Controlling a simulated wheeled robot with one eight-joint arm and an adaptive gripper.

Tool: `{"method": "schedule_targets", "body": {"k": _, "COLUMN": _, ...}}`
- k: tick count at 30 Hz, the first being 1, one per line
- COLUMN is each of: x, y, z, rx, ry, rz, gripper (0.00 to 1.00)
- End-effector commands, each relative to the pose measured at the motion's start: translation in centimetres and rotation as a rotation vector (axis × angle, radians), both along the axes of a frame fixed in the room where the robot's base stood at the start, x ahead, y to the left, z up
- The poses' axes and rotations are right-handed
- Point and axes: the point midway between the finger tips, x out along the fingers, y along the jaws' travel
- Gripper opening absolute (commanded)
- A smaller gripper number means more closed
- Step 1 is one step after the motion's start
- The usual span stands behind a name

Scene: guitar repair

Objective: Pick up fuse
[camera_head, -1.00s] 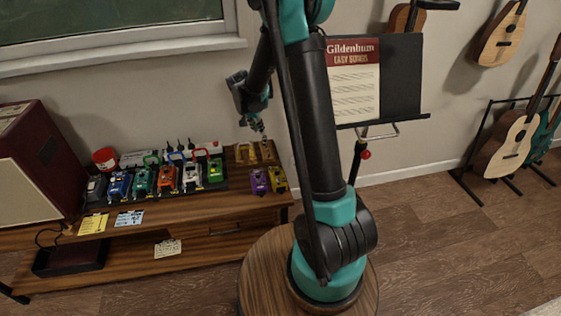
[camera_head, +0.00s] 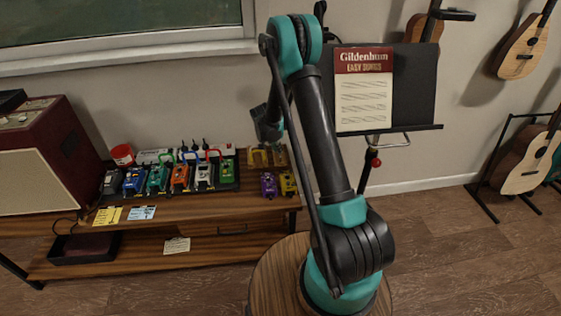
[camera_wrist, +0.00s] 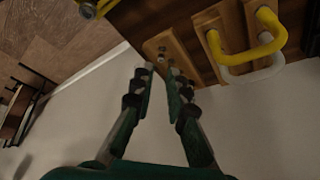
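In the wrist view my gripper (camera_wrist: 162,74) points at a small wooden block (camera_wrist: 184,58) at the shelf edge. Its two fingers are apart, with a narrow empty gap between the tips. Small dark and metallic spots show on the block near the tips; I cannot tell whether one is the fuse. The tips appear close to the block, but contact cannot be made out. In the head view my gripper's tips are hidden by the arm. Wooden blocks there (camera_head: 258,158) sit at the right of the wooden bench (camera_head: 225,217).
Several coloured pedals (camera_head: 180,178) stand in a row on the bench, with a purple pedal (camera_head: 269,185) nearby. A music stand (camera_head: 412,90) stands to the right.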

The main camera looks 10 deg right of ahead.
Motion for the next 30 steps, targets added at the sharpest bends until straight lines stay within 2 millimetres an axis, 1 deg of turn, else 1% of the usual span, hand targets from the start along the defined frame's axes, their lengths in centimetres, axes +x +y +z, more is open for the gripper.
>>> {"method": "schedule_targets", "body": {"k": 2, "x": 0.3, "y": -0.2, "z": -0.8, "rx": 0.000, "ry": 0.000, "rz": -0.001, "gripper": 0.14}}
{"method": "schedule_targets", "body": {"k": 8, "x": 0.5, "y": -0.5, "z": -1.8, "rx": 0.000, "ry": 0.000, "rz": -0.001, "gripper": 0.14}}
{"method": "schedule_targets", "body": {"k": 15, "x": 1.4, "y": -1.2, "z": -4.8, "rx": 0.000, "ry": 0.000, "rz": -0.001, "gripper": 0.14}}
{"method": "schedule_targets", "body": {"k": 18, "x": 1.6, "y": -1.4, "z": -5.7, "rx": -0.001, "ry": -0.001, "rz": 0.000, "gripper": 0.14}}
{"method": "schedule_targets", "body": {"k": 21, "x": 1.8, "y": -1.5, "z": -6.1, "rx": -0.001, "ry": -0.001, "rz": 0.000, "gripper": 0.14}}
{"method": "schedule_targets", "body": {"k": 27, "x": 1.8, "y": -1.5, "z": -6.1, "rx": 0.000, "ry": 0.000, "rz": 0.000, "gripper": 0.14}}
{"method": "schedule_targets", "body": {"k": 28, "x": 1.8, "y": -1.5, "z": -6.1, "rx": 0.000, "ry": 0.000, "rz": 0.000, "gripper": 0.13}}
{"method": "schedule_targets", "body": {"k": 30, "x": 1.8, "y": -1.5, "z": -6.1, "rx": 0.000, "ry": 0.000, "rz": 0.000, "gripper": 0.04}}
